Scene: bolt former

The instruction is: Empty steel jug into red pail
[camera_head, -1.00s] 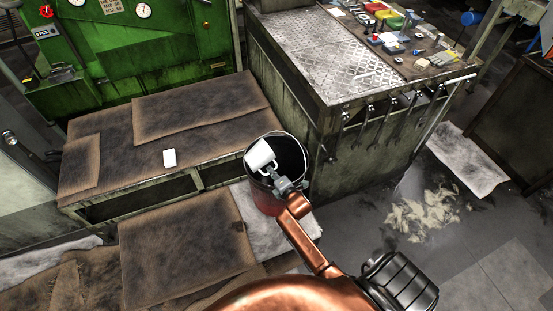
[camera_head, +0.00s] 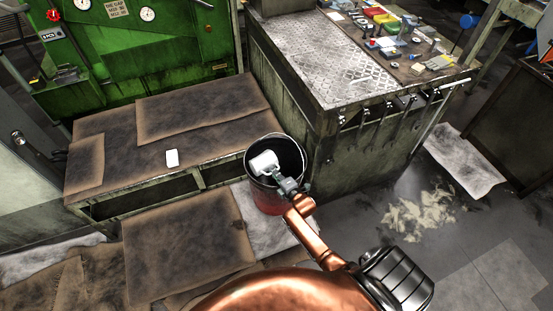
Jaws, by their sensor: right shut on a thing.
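The steel jug (camera_head: 263,163) is a small pale, shiny vessel, tilted over the mouth of the red pail. The red pail (camera_head: 268,203) stands on the floor between the low bench and the tool cabinet; its dark inside shows and its lower wall is red. My right gripper (camera_head: 283,182) is shut on the jug at the pail's near right rim. I cannot see whether anything is pouring out of the jug, and what lies in the pail is hidden. My left gripper is not in view.
A low bench (camera_head: 110,158) covered with brown mats stands at left, with a small white object (camera_head: 172,158) on it. A green machine (camera_head: 140,50) rises behind. A tool cabinet (camera_head: 330,60) with hanging wrenches stands right of the pail. Open floor with pale scraps (camera_head: 420,213) lies at right.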

